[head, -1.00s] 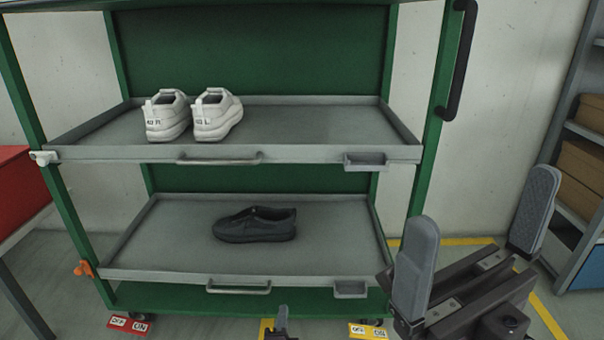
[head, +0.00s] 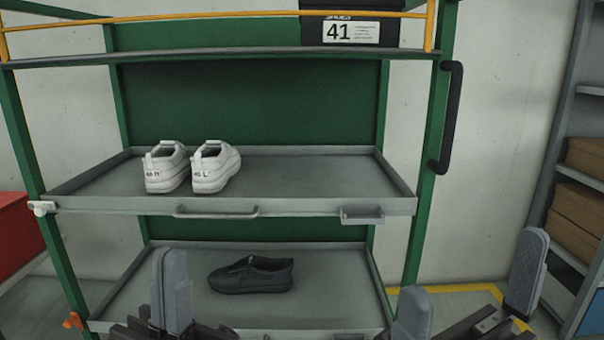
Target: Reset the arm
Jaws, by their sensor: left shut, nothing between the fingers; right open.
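My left gripper (head: 171,291) is shut and empty, low in the head view, in front of the left part of the lower shelf. My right gripper (head: 470,292) is open and empty at the lower right, its two grey fingers wide apart, to the right of the lower shelf. A pair of white shoes (head: 191,168) stands at the left of the middle shelf (head: 300,180). One black shoe (head: 250,275) lies on the lower shelf (head: 330,290). Neither gripper appears to touch a shoe. The bottom of both grippers is cut off by the picture edge.
A green rack frame (head: 428,190) carries the shelves. A black box marked 41 (head: 350,28) sits on the top shelf behind a yellow rail (head: 200,18). A black handle (head: 447,120) is on the right post. Another shelf with brown boxes (head: 580,205) stands at the right.

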